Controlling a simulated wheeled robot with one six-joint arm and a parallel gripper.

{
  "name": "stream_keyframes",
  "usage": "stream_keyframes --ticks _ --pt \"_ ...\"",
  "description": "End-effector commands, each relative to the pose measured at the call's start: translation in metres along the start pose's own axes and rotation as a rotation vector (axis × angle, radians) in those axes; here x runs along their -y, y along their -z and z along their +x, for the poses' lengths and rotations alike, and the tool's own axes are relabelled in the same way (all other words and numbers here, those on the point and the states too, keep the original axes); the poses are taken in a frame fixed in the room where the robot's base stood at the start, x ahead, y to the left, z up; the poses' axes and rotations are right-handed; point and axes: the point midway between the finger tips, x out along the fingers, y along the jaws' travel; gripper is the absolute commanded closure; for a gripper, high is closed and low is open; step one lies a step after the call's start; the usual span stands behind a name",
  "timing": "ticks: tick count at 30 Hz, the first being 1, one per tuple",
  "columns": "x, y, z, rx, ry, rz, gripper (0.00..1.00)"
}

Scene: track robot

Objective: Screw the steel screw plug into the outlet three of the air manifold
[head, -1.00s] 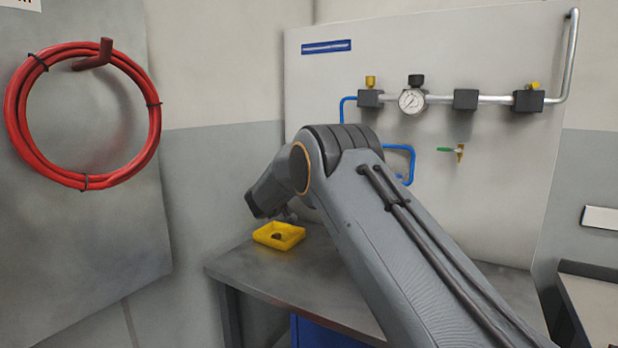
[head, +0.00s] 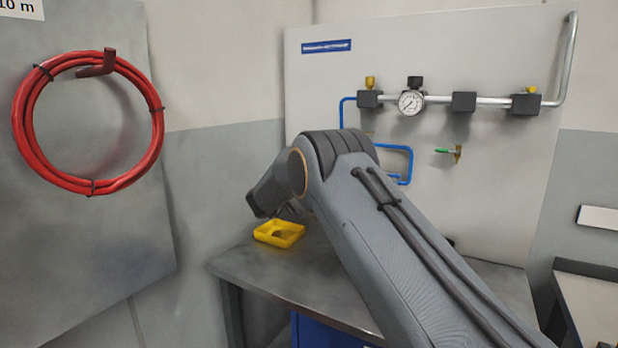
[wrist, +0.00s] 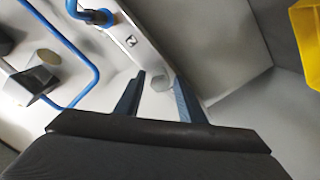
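The air manifold (head: 490,101) is a grey pipe on the pale back panel with several dark blocks and a gauge. Labels marking outlet three cannot be read. My gripper (wrist: 160,78) shows two dark blue fingers apart in the wrist view. A small pale rounded shape lies between their tips; I cannot tell whether it is the plug or background. In the head view my arm hides most of the gripper, which is near the yellow tray (head: 292,243). The tray sits at the bench's back left with a dark patch inside. I cannot make out the steel screw plug for certain.
The grey bench (head: 262,273) is mostly clear around the tray. A blue tube (head: 386,147) runs down the panel, and a green-handled valve (head: 447,152) sticks out below the manifold. A coiled red hose (head: 90,186) hangs on the left. A second bench (head: 590,300) stands at right.

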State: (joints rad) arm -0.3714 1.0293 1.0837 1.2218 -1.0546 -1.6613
Motion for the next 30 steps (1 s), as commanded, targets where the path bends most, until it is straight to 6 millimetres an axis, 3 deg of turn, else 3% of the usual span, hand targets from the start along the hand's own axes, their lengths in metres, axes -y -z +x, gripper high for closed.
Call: stream_keyframes --ticks 8,21,30 --pt "-0.0012 0.0006 -0.0003 0.001 0.000 -0.241 0.64" --pt "-0.0004 -0.0002 -0.0001 0.001 0.000 -0.771 0.64" --pt "0.0001 -0.0005 0.0002 0.000 0.000 -0.850 0.64"
